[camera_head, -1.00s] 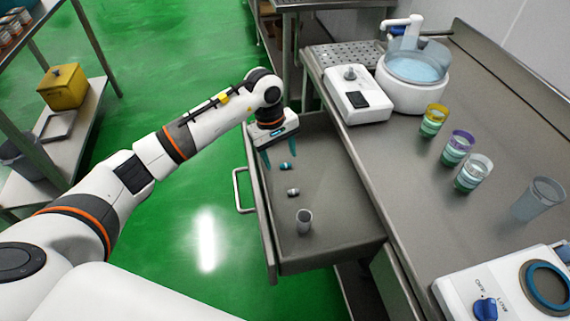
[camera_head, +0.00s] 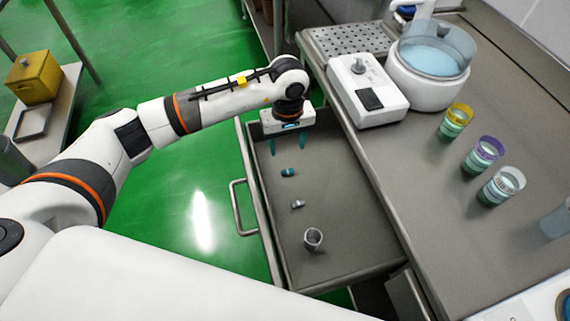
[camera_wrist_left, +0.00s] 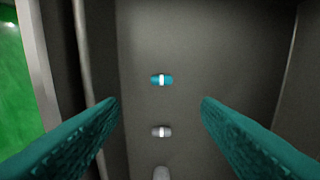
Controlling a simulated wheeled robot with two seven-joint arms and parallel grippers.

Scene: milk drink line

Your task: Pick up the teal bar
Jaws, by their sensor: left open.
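The teal bar (camera_head: 288,172) is a small teal piece with a white band around its middle, lying on the floor of the open drawer (camera_head: 350,235). In the left wrist view the teal bar (camera_wrist_left: 162,80) lies crosswise, beyond and between the two fingers. My left gripper (camera_head: 288,150) is open and empty over the far end of the drawer, with its teal fingers pointing down. In the left wrist view the fingers of my left gripper (camera_wrist_left: 160,110) are wide apart and do not touch the bar. My right gripper is not in view.
A grey bar (camera_head: 298,204) with a white band and a grey cup (camera_head: 313,239) lie nearer in the drawer. The drawer's left wall (camera_wrist_left: 95,60) runs close to the left finger. Several cups (camera_head: 455,121) and a white machine (camera_head: 430,65) stand on the counter.

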